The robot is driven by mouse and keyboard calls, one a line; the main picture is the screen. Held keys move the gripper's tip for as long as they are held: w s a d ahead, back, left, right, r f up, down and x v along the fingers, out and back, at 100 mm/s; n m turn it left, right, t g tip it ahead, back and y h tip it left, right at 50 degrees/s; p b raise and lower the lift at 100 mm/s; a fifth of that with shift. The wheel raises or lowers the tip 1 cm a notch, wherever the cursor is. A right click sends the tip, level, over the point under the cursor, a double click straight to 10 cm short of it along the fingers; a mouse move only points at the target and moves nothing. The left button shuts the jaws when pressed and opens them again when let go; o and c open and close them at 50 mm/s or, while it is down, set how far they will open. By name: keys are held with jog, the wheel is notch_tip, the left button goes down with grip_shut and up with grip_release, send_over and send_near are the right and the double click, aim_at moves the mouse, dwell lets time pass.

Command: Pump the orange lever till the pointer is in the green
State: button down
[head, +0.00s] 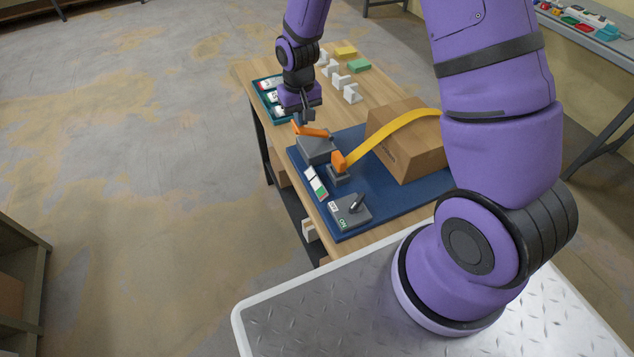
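The orange lever (314,132) sits on top of a grey box (317,150) on the blue mat (291,152). It lies close to level. My gripper (305,117) points down just above the lever, near its left end. I cannot tell whether it touches the lever, and its fingers are too small to show whether they are open or shut. A white gauge strip with a green part (319,187) stands in front of the grey box. Its pointer is too small to make out.
An orange block (339,161) joins a yellow band (388,134) that runs to a cardboard box (415,155). A grey switch box (350,211) with a dark handle and an ON label is at the mat's near end. Several white brackets (340,80) stand at the table's far end.

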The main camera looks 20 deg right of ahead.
aim_at(302, 131)
jog(key=shift+s+f, duration=0.1)
jog(key=shift+f, duration=2.25)
jog(key=shift+r, duration=2.9)
jog(key=shift+f, duration=0.1)
dwell(0.7)
dwell(0.4)
jog(key=shift+r, duration=2.6)
